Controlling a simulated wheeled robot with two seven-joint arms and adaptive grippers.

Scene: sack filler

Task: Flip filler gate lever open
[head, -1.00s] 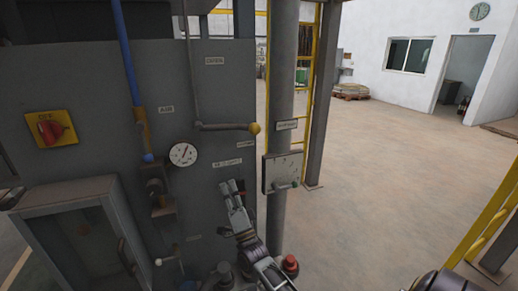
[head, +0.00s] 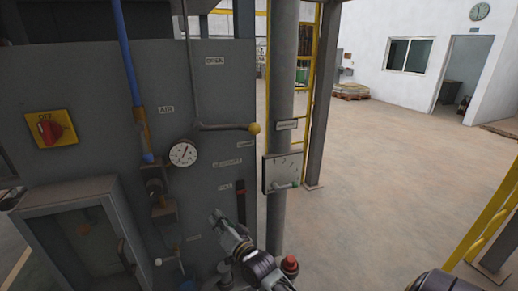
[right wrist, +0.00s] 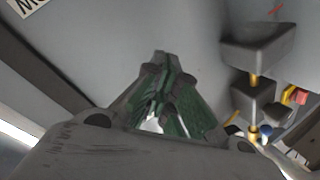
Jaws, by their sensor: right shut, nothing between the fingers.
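The lever (head: 225,127) is a grey bar on the dark grey filler panel. It lies about level, with a yellow ball knob (head: 254,128) at its right end. A plate reading OPEN (head: 214,61) is well above it, and a small plate (head: 246,144), too small to read, is just below the knob. My right gripper (head: 215,216) is shut and empty in front of the lower panel, well below the lever and apart from it. The right wrist view shows its closed fingers (right wrist: 162,62) before a grey surface. My left gripper is not in view.
A dial gauge (head: 183,153), a blue pipe (head: 127,70) and a red switch (head: 50,129) are on the panel's left. A black slot (head: 241,203) is near its right edge. A post with a small box (head: 282,173) stands right of it; open floor (head: 400,170) lies beyond.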

